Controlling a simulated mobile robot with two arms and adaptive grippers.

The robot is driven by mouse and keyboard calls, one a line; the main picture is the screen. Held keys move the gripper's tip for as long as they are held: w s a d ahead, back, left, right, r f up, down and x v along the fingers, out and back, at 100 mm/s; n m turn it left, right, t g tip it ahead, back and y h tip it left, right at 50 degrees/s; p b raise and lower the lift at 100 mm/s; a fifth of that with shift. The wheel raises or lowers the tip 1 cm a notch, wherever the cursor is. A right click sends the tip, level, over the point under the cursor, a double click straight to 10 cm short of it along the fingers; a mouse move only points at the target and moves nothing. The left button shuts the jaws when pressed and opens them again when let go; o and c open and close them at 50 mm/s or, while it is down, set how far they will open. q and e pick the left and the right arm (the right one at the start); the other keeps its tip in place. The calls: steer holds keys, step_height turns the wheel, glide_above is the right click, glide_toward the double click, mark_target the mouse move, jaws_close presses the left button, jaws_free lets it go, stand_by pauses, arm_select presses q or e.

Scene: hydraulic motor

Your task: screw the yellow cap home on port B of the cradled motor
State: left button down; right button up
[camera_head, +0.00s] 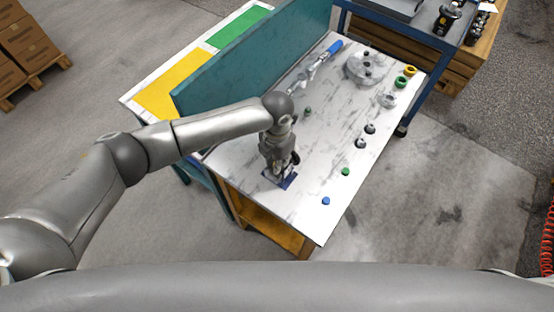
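My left gripper (287,168) comes in from the left and points down over a dark blue plate (289,182) near the table's front left edge. The gripper covers most of the plate; its fingers are small and dark, and I cannot tell whether they are open or hold anything. I cannot clearly make out the motor or port B; whatever sits on the plate is hidden. A yellow ring-like part (411,70) lies at the far right; I cannot tell whether it is the yellow cap. My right gripper is not in view.
On the marble-topped table (322,150) are a green ring (401,83), grey round part (361,68), silver part (388,101), black-topped parts (360,143), green cap (346,171), blue cap (326,201) and blue-handled tool (334,49). A teal panel (255,65) lines the left.

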arm_select(q)
steer(key=c, duration=1.6)
jaws_free()
steer(key=shift+o, duration=0.2)
steer(key=n+p, duration=0.1)
steer(key=n, duration=0.1)
steer(key=shift+r+n+p, duration=0.15)
steer(key=shift+n+p, duration=0.15)
steer(key=n+p, duration=0.2)
steer(key=n, duration=0.3)
steer(key=shift+n+p, duration=0.4)
steer(key=shift+n, duration=1)
